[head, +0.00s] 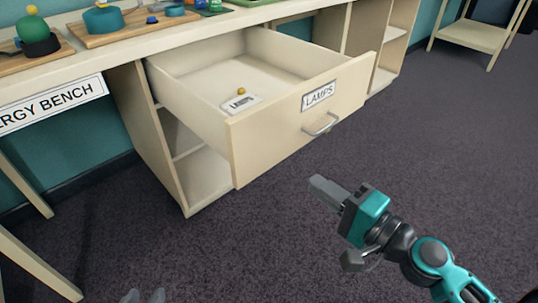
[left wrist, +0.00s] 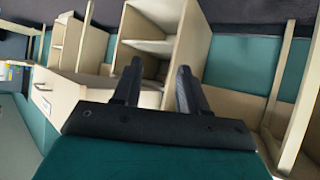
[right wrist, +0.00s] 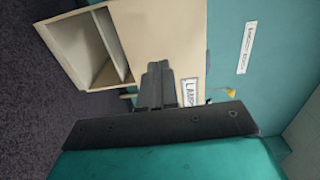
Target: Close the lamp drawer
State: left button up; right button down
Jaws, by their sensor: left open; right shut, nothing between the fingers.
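The lamp drawer (head: 288,130) is pulled well out of the bench, its cream front bearing a LAMPS label (head: 318,96) and a metal bar handle (head: 321,125). Inside lie a white card (head: 241,103) and a small yellow ball-like item (head: 241,91). My right gripper (head: 327,189) is shut and empty, in front of and below the handle, apart from the drawer. In the right wrist view its closed fingers (right wrist: 158,85) overlap the cream front and hide part of it. My left gripper's fingertips (head: 144,296) just show at the bottom edge; the left wrist view shows them open and empty (left wrist: 159,68).
The bench top (head: 140,42) above holds wooden boards with green and teal devices. Open shelves (head: 200,172) are under the drawer. A small cream table (head: 474,32) stands at the far right. The dark carpet (head: 450,140) in front is clear.

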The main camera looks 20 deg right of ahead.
jog(key=w, duration=0.1)
jog(key=p, duration=0.2)
send_near(262, 145)
jog(key=p+x, duration=0.1)
jog(key=x, duration=0.4)
jog(key=shift+w, duration=0.1)
jog(key=shift+w+a+f, duration=0.1)
jog(key=shift+w+a, duration=0.1)
jog(key=shift+w, duration=0.4)
jog(key=shift+w+a, duration=0.1)
jog(key=shift+w, duration=0.05)
pick_arm(q)
jog(key=shift+s+a+r+y, duration=0.3)
jog(key=shift+a+r, duration=0.2)
jog(key=shift+a, duration=0.1)
jog(key=shift+w+r, duration=0.1)
